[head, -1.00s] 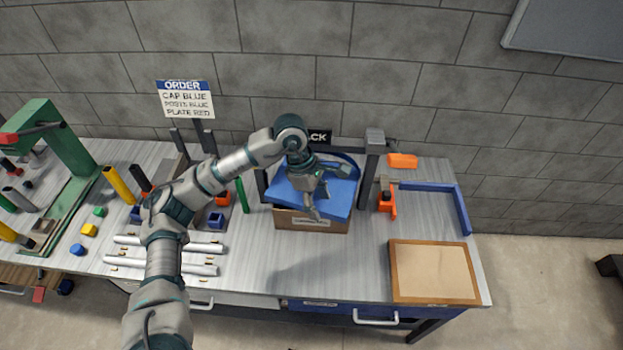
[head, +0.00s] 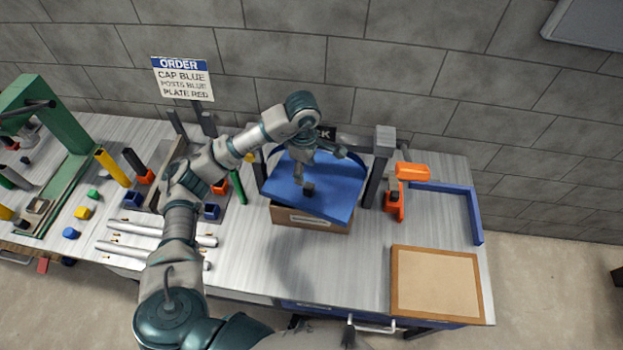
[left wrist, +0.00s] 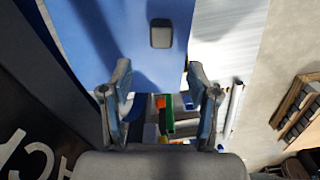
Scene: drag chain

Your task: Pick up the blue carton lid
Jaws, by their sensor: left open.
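The blue carton lid (head: 335,190) lies on top of the brown cardboard carton (head: 330,219), slightly askew to it. A small dark block-like knob (head: 308,189) sits on the lid; the knob also shows in the left wrist view (left wrist: 161,33). My left gripper (head: 318,166) is over the back part of the lid, behind the knob. In the left wrist view its two fingers (left wrist: 161,92) are spread apart with nothing between them, and the blue lid (left wrist: 110,40) lies beyond them. I cannot tell whether the fingers touch the lid. My right gripper does not show clearly.
Dark posts stand beside the carton, with an orange clamp (head: 395,200) and a blue angled strip (head: 470,205) to the right. A wood-framed board (head: 437,283) lies front right. White tubes (head: 150,245) and small coloured parts lie left. Bare tabletop lies in front of the carton.

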